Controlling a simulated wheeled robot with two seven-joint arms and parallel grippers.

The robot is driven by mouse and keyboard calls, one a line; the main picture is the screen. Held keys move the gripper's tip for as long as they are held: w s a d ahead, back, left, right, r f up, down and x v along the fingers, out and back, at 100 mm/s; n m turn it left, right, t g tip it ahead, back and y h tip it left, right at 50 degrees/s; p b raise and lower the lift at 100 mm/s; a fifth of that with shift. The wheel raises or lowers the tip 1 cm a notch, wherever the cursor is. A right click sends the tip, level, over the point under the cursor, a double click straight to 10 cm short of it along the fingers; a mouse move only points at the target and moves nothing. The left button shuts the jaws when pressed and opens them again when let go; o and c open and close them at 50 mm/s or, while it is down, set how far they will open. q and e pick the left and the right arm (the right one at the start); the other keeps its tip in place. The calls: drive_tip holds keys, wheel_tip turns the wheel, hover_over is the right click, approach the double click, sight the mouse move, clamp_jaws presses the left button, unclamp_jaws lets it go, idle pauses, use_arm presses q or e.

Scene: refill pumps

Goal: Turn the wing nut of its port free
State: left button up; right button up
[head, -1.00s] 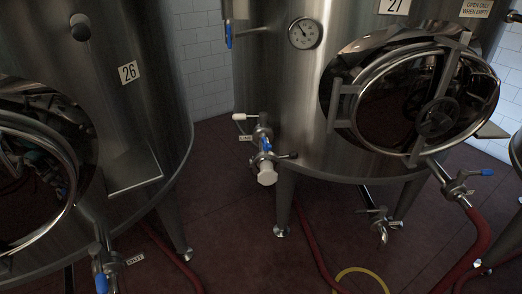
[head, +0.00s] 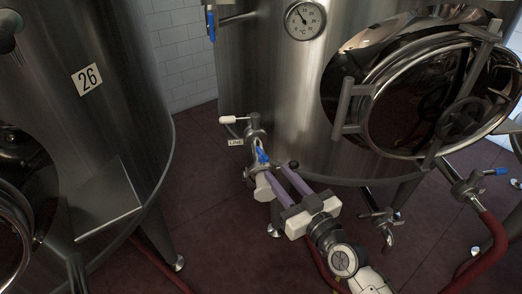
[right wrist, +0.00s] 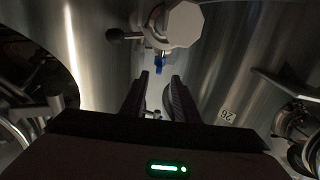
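The port labelled LINE (head: 235,142) is low on the left side of the numbered tank with the gauge. A small blue wing nut (head: 262,156) sits on its clamp, above a white cap (head: 263,188) that is partly hidden by a finger. In the right wrist view the blue wing nut (right wrist: 158,64) shows beyond and between the fingertips, below the white cap (right wrist: 181,24). My right gripper (head: 277,171) is open with its fingers pointing at the port; in the right wrist view its fingers (right wrist: 160,77) are apart and empty. I cannot tell whether they touch anything. My left gripper is out of view.
A lever with a black knob (head: 293,164) sticks out right beside the fingers. A white-handled lever (head: 228,119) is above the port. Tank 26 (head: 105,120) stands at left. Another valve (head: 383,222) and a red hose (head: 492,245) are at right.

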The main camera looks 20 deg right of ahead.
sight(257, 147)
drive_tip(key=w, duration=0.3)
drive_tip(key=w+a, duration=0.1)
drive_tip(key=w, duration=0.2)
drive_tip(key=w+a, duration=0.1)
drive_tip(key=w, duration=0.3)
drive_tip(key=shift+w+r, duration=0.1)
drive_tip(key=shift+r, duration=0.1)
clamp_jaws()
